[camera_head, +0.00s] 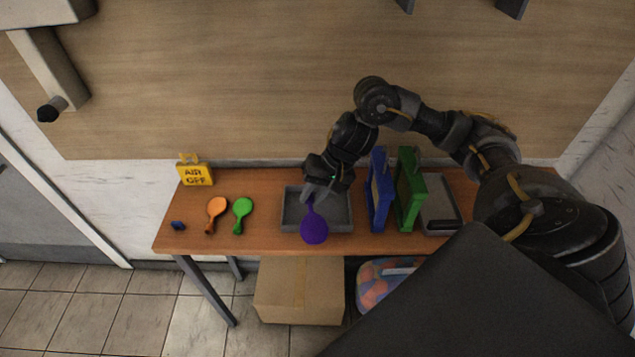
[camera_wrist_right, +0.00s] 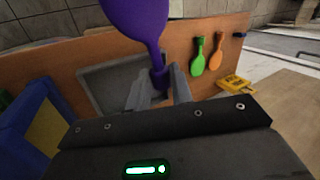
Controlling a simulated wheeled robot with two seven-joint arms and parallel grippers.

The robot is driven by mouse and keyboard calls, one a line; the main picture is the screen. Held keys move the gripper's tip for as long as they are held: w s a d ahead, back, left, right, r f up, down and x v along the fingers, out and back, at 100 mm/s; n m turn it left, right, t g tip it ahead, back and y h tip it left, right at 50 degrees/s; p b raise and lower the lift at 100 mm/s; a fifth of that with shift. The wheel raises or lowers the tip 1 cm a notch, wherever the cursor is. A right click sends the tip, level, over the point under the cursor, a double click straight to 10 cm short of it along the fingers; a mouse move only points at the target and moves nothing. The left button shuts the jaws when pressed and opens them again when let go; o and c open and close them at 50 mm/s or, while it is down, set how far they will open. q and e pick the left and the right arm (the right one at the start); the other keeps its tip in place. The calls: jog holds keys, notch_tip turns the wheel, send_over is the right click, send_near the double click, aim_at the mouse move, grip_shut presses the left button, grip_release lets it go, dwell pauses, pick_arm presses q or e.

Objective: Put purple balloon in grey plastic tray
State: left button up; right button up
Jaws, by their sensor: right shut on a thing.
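The purple balloon (camera_head: 314,230) hangs from my right gripper (camera_head: 313,196), which is shut on its neck. In the head view the balloon's wide end overlaps the front edge of the grey plastic tray (camera_head: 341,217). In the right wrist view the purple balloon (camera_wrist_right: 138,18) fills the top middle, its neck between the fingers of my right gripper (camera_wrist_right: 157,88). The grey tray (camera_wrist_right: 95,82) lies behind and to the left of the fingers there. Whether the balloon touches the tray cannot be told. My left gripper is not in view.
An orange balloon (camera_head: 216,210) and a green balloon (camera_head: 242,209) lie left of the tray. Blue (camera_head: 379,190) and green (camera_head: 408,190) frames stand just right of the tray. A cardboard box (camera_head: 299,292) is below the table.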

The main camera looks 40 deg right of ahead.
jog(key=w+d+f+m+b, duration=0.1)
jog(key=w+d+f+b, duration=0.7)
jog(key=w+d+b, duration=0.2)
jog(key=shift+w+d+f+m+t, duration=0.25)
jog(key=shift+w+f+m+t, duration=0.05)
jog(key=shift+w, duration=0.2)
jog(key=shift+w+d+f, duration=0.15)
jog(key=shift+f, duration=1.6)
jog(key=shift+f+p, duration=0.3)
jog(key=shift+f, duration=0.25)
